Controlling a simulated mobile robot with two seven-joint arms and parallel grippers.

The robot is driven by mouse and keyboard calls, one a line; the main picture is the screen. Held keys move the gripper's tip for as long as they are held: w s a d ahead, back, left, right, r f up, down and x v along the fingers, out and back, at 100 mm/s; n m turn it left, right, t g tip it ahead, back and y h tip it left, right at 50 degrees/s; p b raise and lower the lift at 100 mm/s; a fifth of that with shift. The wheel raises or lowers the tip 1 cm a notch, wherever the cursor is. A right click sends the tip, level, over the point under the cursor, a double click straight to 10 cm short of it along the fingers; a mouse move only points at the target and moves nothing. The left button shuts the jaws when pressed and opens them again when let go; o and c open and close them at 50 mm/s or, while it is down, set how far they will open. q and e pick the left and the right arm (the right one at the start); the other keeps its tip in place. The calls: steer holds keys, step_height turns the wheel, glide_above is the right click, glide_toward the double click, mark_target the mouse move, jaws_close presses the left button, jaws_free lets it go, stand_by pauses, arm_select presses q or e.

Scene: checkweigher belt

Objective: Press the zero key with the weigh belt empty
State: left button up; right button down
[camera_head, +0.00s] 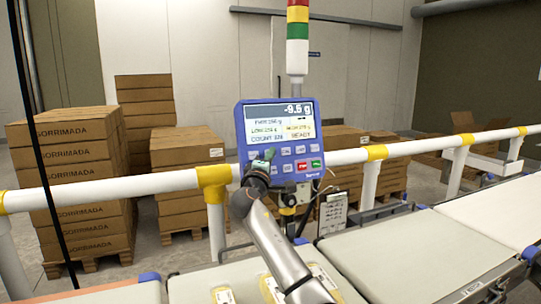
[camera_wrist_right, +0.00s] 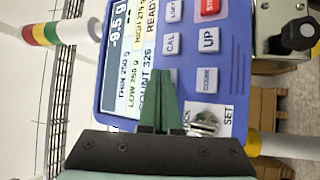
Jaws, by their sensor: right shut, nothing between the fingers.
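My right gripper (camera_head: 264,158) is shut and empty at the keypad's lower left. In the wrist view its green fingers (camera_wrist_right: 163,85) reach the panel between the screen and the key switch (camera_wrist_right: 204,123), covering a key whose label is hidden. I cannot tell whether the tips touch it. CAL (camera_wrist_right: 171,43) and UP (camera_wrist_right: 209,40) keys show nearby. No key reads as zero. The middle belt (camera_head: 420,250) is bare where visible. My left gripper is out of view.
Packs (camera_head: 222,295) lie on the nearer left belt. The white and yellow rail (camera_head: 120,192) runs behind the belts. A signal tower (camera_head: 297,38) rises above the terminal. Carton stacks (camera_head: 75,160) stand behind the rail. The right belt (camera_head: 500,212) looks bare.

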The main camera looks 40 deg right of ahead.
steer(key=shift+w, duration=0.15)
stand_by(0.4)
steer(key=shift+s+r, duration=0.15)
steer(key=shift+s, duration=0.15)
steer(key=shift+s+a+p, duration=0.2)
steer(key=shift+s+p, duration=0.25)
steer(key=shift+s, duration=0.05)
steer(key=shift+r, duration=0.1)
steer(key=s+p, duration=0.1)
steer(key=s+a+p, duration=0.1)
steer(key=s, duration=0.1)
steer(key=s+r+p, duration=0.1)
steer(key=shift+s+a+r, duration=0.1)
steer(key=shift+s+a, duration=0.1)
steer(key=shift+s, duration=0.05)
